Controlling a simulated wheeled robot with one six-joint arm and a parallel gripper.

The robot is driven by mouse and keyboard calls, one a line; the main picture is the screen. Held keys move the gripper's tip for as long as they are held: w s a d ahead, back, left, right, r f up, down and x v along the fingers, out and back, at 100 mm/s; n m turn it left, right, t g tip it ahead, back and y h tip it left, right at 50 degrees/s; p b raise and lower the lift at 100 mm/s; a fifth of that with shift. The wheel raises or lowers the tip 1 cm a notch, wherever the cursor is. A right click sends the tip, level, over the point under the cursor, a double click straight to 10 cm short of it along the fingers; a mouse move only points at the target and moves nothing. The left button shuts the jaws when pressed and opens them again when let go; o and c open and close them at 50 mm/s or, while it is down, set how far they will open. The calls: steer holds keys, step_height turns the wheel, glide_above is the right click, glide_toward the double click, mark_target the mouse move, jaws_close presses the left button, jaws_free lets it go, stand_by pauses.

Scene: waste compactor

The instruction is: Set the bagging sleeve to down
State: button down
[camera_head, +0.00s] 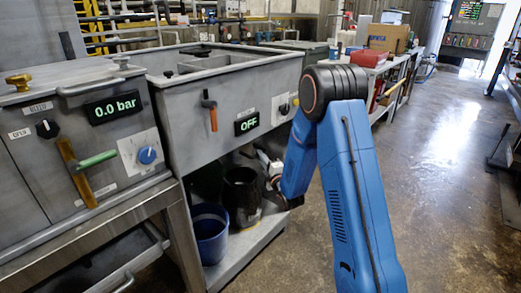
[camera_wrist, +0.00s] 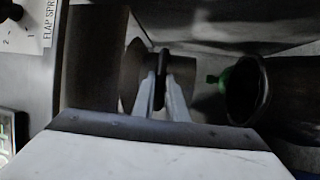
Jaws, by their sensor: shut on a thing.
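My gripper (camera_wrist: 161,92) is shut on a thin dark ring or handle (camera_wrist: 161,66) in the wrist view. The ring stands out beside a short dark cylinder (camera_wrist: 180,72) with a flared end, which looks like the bagging sleeve under the machine. I cannot tell exactly how the two join. In the head view my blue arm reaches in below the machine's right unit, and the sleeve cannot be made out clearly there.
A dark open bin (camera_head: 242,192) stands on the lower shelf beside a blue bucket (camera_head: 209,232). An orange-handled lever (camera_head: 212,115) and an OFF display (camera_head: 247,123) are on the front panel above. A 0.0 bar display (camera_head: 114,107) is at left. The floor at right is open.

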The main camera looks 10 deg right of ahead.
step_height(320, 180, down, 13)
stand_by(0.3)
steer(key=shift+f, duration=0.1)
steer(key=c, duration=1.8)
jaws_free()
steer(key=shift+o, duration=0.2)
